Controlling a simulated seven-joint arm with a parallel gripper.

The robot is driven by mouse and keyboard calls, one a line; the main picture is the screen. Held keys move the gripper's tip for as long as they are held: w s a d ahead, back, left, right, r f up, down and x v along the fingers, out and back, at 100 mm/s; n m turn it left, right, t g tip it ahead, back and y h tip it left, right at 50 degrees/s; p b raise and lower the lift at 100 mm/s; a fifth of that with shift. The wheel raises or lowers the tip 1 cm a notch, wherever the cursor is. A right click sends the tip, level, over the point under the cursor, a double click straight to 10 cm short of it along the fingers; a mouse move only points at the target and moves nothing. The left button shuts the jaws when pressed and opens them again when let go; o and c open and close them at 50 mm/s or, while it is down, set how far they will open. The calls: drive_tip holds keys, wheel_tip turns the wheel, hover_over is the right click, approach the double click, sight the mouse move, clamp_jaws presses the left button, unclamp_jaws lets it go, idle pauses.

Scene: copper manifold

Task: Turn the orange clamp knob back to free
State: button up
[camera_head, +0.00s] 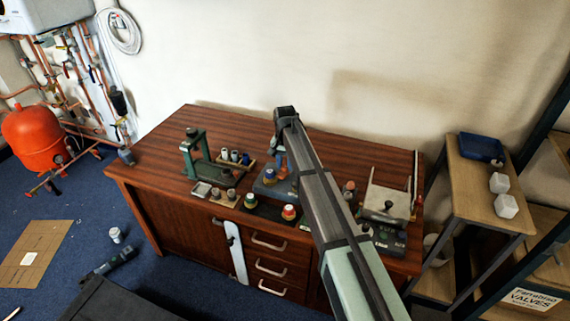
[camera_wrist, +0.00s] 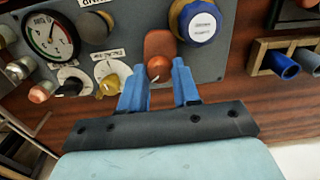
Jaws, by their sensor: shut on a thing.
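The orange clamp knob (camera_wrist: 158,66) shows in the wrist view on the face of a grey panel (camera_wrist: 215,62), with an orange-brown block (camera_wrist: 158,43) just above it. It bears a small pale pointer mark. My gripper (camera_wrist: 160,76) has its two blue fingers on either side of the knob, shut on it. The contact faces are hard to make out. In the head view my arm crosses the bench and hides much of the gripper and panel.
A blue-rimmed knob (camera_wrist: 200,22) sits close by the right finger. A yellow knob (camera_wrist: 112,80), a black-and-white dial (camera_wrist: 72,78) and a gauge (camera_wrist: 48,36) lie to the left.

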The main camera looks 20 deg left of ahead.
sight(285, 166)
drive_tip(key=n, duration=0.5)
drive_tip(key=shift+n, duration=0.3)
drive_tip(key=n, duration=0.4)
drive_tip(key=shift+n, duration=0.4)
drive_tip(key=o, duration=1.1)
drive_tip(key=shift+c, duration=0.2)
wheel_tip(285, 166, up, 14)
drive_tip(key=shift+f, duration=0.1)
